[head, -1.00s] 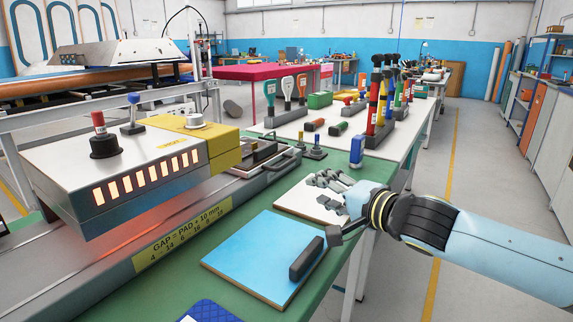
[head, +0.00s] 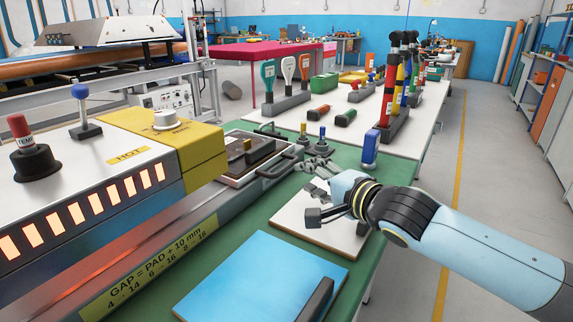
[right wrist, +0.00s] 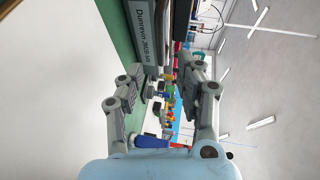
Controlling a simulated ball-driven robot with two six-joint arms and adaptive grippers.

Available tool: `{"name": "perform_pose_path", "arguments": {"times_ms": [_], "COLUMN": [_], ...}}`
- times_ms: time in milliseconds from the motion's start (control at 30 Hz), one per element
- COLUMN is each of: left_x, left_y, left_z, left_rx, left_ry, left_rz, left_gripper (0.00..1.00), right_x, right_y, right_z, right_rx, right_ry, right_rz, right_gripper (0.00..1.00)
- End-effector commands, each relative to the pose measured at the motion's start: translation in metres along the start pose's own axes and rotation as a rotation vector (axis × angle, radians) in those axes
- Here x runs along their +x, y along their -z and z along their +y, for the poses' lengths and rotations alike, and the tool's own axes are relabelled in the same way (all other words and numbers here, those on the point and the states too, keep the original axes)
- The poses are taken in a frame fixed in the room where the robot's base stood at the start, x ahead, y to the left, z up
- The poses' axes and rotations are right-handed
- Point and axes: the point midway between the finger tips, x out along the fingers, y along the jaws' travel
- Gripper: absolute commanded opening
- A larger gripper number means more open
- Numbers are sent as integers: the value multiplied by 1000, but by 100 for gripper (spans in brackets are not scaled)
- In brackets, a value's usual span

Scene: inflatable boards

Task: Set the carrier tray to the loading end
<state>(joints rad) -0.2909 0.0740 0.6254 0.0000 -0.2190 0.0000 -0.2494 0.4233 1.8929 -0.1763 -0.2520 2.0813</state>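The carrier tray (head: 229,178), with a pale rim, dark pads and a dark handle (head: 281,163) on its near right side, sits on the grey rail (head: 165,262) just right of the yellow-ended heater (head: 205,158). My right gripper (head: 312,190) is to the right of the tray and nearer the camera, apart from the handle, above a white board. Its fingers are spread with nothing between them in the right wrist view (right wrist: 167,70). My left gripper is in neither view. Part of the tray's left side is hidden by the heater.
The heater's front glows orange. A blue board (head: 262,275) with a dark grip and a white board (head: 322,222) lie on the green bench. Small blue-topped and yellow-topped posts (head: 322,142) and a blue block (head: 370,150) stand close beyond my right gripper.

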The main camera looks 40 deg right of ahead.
Motion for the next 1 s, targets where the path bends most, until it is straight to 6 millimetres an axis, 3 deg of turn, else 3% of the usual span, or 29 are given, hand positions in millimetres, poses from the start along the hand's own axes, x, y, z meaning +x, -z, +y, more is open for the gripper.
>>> {"name": "perform_pose_path", "arguments": {"times_ms": [200, 433, 600, 867, 1000], "left_x": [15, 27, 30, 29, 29], "left_y": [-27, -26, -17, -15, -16], "left_z": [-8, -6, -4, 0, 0], "left_rx": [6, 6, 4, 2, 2], "left_ry": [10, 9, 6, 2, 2], "left_rz": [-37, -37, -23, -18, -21], "left_gripper": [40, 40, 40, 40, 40], "right_x": [45, 81, 92, 92, 92], "right_y": [-1, 0, 0, 0, 0], "right_z": [2, 2, 0, 0, 0], "right_rx": [5, 2, 0, 0, 0], "right_ry": [4, 1, 1, 1, 1], "right_rz": [0, 0, -1, -1, -1], "right_gripper": [36, 36, 36, 36, 18]}}
